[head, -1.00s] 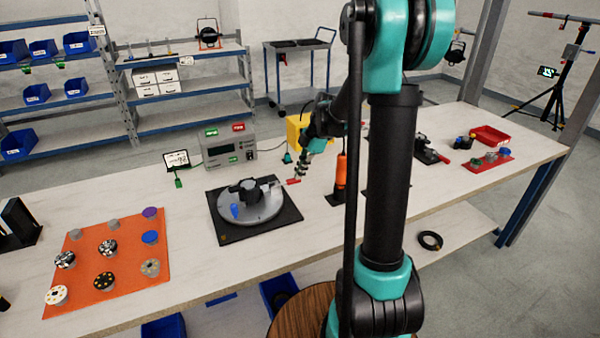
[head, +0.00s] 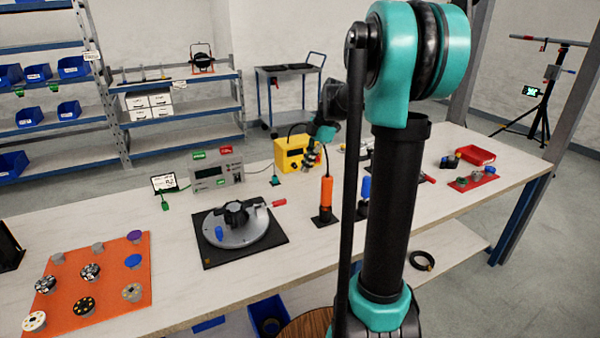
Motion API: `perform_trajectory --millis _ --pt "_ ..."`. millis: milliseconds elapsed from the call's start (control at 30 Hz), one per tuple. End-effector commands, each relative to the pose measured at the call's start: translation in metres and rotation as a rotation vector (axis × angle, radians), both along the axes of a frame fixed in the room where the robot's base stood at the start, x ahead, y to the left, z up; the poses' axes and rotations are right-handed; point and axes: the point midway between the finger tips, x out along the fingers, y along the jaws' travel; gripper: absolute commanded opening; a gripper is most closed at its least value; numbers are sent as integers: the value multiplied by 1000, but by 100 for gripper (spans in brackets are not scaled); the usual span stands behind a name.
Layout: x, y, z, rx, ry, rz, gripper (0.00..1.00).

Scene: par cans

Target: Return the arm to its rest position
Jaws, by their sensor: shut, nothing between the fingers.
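My arm rises in the right half of the head view, with teal joints and black links. My gripper (head: 312,158) is small and far off, above the back of the workbench (head: 170,275). It is in front of the yellow box (head: 289,150) and above the orange-handled tool (head: 326,195). It is shut and holds nothing. Part of the forearm is hidden behind my upper arm.
A round grey fixture (head: 237,228) sits on a black plate at mid-bench. A grey control box (head: 217,173) stands behind it. An orange mat (head: 95,285) with several round parts lies at left. A red tray (head: 474,156) is at the right end.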

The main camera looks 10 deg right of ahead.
Motion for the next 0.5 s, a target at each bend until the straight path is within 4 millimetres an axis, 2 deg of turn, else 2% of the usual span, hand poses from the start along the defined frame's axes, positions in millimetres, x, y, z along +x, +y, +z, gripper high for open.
perform_trajectory --millis 367,500 --pt "0 -2 2 0 1 -2 0" --pt "-11 0 -4 -11 13 -72 0"
